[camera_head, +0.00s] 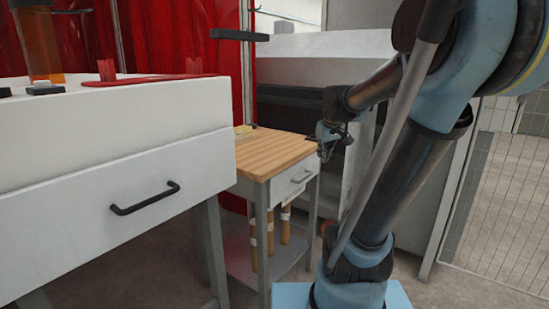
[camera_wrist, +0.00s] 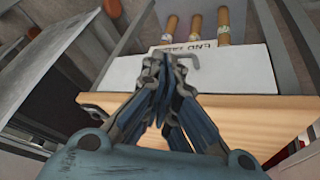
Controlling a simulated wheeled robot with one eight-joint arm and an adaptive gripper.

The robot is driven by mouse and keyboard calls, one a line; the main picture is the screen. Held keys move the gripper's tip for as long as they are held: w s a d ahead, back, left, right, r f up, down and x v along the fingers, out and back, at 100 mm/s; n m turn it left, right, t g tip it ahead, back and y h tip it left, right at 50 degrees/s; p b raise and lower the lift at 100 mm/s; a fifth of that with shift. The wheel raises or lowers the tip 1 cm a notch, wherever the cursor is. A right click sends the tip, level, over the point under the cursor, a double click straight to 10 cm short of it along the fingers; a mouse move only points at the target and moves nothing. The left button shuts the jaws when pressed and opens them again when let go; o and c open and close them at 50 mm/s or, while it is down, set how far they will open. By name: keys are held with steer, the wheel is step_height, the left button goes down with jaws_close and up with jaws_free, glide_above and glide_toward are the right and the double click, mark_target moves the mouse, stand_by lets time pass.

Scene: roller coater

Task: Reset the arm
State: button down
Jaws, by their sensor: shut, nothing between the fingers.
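My arm stands on the right in the head view, bent at its joints. My gripper (camera_head: 326,142) is beside the near right corner of a small wood-topped table (camera_head: 270,152). In the wrist view my gripper (camera_wrist: 168,62) has its fingertips together with nothing between them. The fingertips show in front of the white drawer front (camera_wrist: 225,72) of that table and overlap part of its handle (camera_wrist: 188,60). I cannot tell whether they touch it.
A white cabinet (camera_head: 110,165) with a black drawer handle (camera_head: 145,198) fills the left. Several brown rolls (camera_head: 285,225) stand under the wooden table. A large grey machine (camera_head: 315,75) is behind. Red curtains (camera_head: 165,40) hang at the back. Open floor (camera_head: 465,285) lies at the lower right.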

steer(key=s+f+m+g, duration=0.1)
steer(key=s+f, duration=0.4)
steer(key=s, duration=0.3)
steer(key=s+f+m+g, duration=0.1)
steer(key=s+f+m, duration=0.1)
steer(key=s+f, duration=0.2)
steer(key=s+f+m+g, duration=0.1)
steer(key=s+f, duration=0.4)
steer(key=s, duration=0.6)
steer(key=shift+s+d+f+m, duration=0.3)
steer(key=shift+s+d, duration=0.05)
steer(key=shift+d, duration=0.1)
